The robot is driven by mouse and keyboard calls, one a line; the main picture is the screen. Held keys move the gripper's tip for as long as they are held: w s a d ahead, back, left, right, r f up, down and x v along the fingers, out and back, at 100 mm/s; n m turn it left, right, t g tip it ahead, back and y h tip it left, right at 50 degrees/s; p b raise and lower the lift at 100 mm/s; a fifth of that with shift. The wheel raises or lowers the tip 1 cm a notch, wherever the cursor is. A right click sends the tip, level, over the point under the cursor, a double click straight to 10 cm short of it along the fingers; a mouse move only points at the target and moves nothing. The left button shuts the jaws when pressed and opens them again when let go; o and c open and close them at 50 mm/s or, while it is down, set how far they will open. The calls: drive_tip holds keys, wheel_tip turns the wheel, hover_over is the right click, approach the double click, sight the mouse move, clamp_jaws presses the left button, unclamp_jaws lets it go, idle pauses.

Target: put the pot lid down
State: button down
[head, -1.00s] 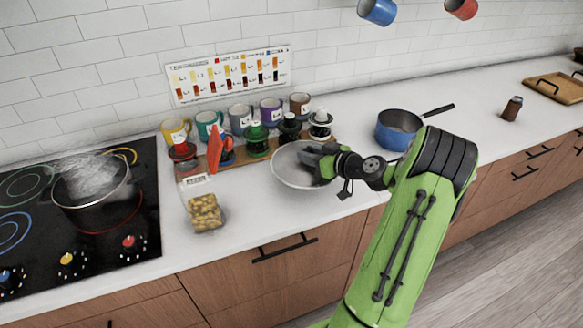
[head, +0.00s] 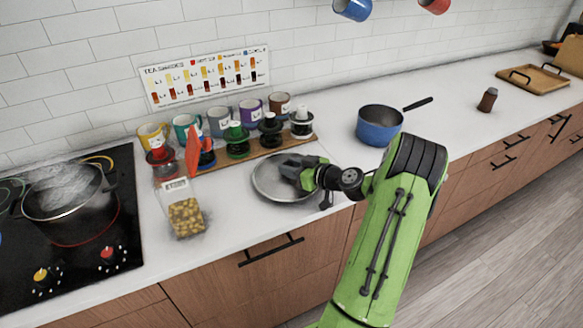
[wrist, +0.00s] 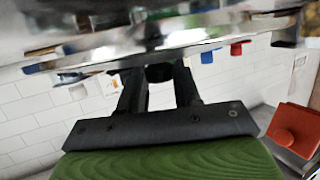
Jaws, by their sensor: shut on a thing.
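The pot lid (head: 268,184) is a round, grey, glassy disc with a metal rim at the front middle of the white counter in the head view. My gripper (head: 298,170) is at the lid's right half, shut on it; the grip point is partly hidden by the gripper itself. In the wrist view the lid (wrist: 180,35) fills the top as a blurred shiny band, and the gripper's dark fingers (wrist: 160,82) reach up to it. I cannot tell whether the lid touches the counter.
A steaming pot (head: 68,195) stands on the black stove at left. A food container (head: 185,215) is left of the lid. A blue saucepan (head: 380,126) is at right. Counter front near the lid is clear.

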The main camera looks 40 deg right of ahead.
drive_tip(key=shift+f, duration=0.15)
drive_tip(key=c, duration=0.8)
unclamp_jaws()
drive_tip(key=shift+s+f, duration=0.1)
drive_tip(key=shift+f, duration=0.05)
drive_tip(key=shift+r+p, duration=0.3)
drive_tip(key=shift+r, duration=0.05)
drive_tip(key=r+v, duration=0.1)
drive_tip(key=v, duration=1.1)
drive_tip(key=w+a+r+n+g+y, duration=0.15)
drive_tip(key=a+g, duration=0.25)
drive_tip(key=a, duration=0.6)
drive_tip(key=w+a+r+n+g+y, duration=0.1)
drive_tip(key=w+a+r+g, duration=0.15)
drive_tip(key=a, duration=0.75)
drive_tip(key=s+a+r+m+h, duration=0.1)
drive_tip(key=s+a, duration=0.2)
drive_tip(key=s, duration=0.2)
drive_tip(key=s+a+r+m+g+h, duration=0.1)
drive_tip(key=s+a+r, duration=0.1)
drive_tip(key=s+a, duration=0.2)
drive_tip(key=s+a+r+m+g+h, duration=0.1)
drive_tip(key=s+a, duration=0.3)
drive_tip(key=s, duration=0.4)
drive_tip(key=shift+s+a+r+m+g+h+p, duration=0.1)
drive_tip(key=shift+r+m+g+h+p, duration=0.25)
drive_tip(key=shift+r+h, duration=0.3)
